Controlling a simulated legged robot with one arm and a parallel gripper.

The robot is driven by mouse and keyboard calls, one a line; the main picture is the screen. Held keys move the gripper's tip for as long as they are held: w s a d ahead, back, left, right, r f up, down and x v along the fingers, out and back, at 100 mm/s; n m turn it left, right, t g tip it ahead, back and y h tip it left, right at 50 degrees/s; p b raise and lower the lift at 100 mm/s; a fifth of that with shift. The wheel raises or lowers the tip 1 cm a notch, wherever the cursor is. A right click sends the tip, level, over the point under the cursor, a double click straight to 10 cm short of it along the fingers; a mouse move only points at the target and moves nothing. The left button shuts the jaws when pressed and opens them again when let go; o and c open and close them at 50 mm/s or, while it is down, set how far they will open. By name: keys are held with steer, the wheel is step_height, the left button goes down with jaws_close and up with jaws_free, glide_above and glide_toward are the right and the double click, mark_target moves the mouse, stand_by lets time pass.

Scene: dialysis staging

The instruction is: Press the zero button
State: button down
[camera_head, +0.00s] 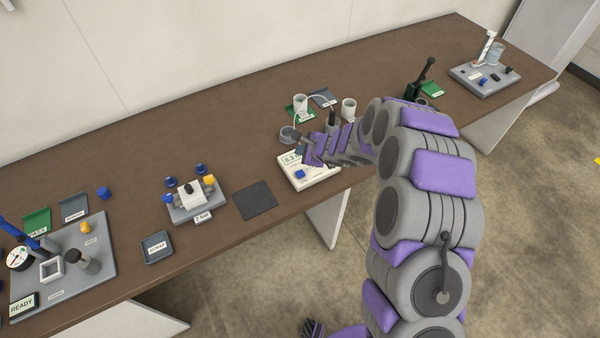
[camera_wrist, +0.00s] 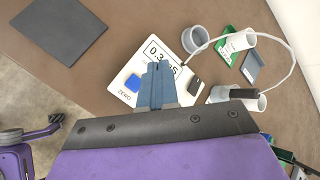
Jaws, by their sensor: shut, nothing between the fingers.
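The white meter (camera_head: 319,178) lies near the front edge of the table, below my gripper (camera_head: 304,143). Its display (camera_wrist: 158,52) reads about 0.3, partly covered by my fingers. The blue zero button (camera_wrist: 132,83) sits on the meter's front part, beside the printed word ZERO; it also shows in the head view (camera_head: 300,174). In the wrist view my gripper (camera_wrist: 157,68) is shut and empty, its fingertips over the meter to the right of the button. The button is clear of the fingers in the picture; my height above the meter is hard to tell.
A white cable (camera_wrist: 292,48) loops from the probe to the meter. A dark mat (camera_head: 255,200) lies left of the meter.

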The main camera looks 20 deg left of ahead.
steer(key=shift+f, duration=0.1)
steer(key=b, duration=0.4)
glide_above(302, 175)
step_height(302, 175, down, 7)
steer(key=shift+w+a+r, duration=0.1)
steer(key=shift+f+b, duration=0.9)
steer(key=shift+b, duration=0.3)
steer(key=shift+f+b, duration=0.85)
steer(key=shift+b, duration=0.5)
stand_by(1.6)
steer(key=shift+r, duration=0.1)
steer(key=shift+r+p, duration=0.5)
steer(key=shift+r, duration=0.35)
steer(key=shift+r+p, duration=1.75)
steer(key=shift+r, duration=0.75)
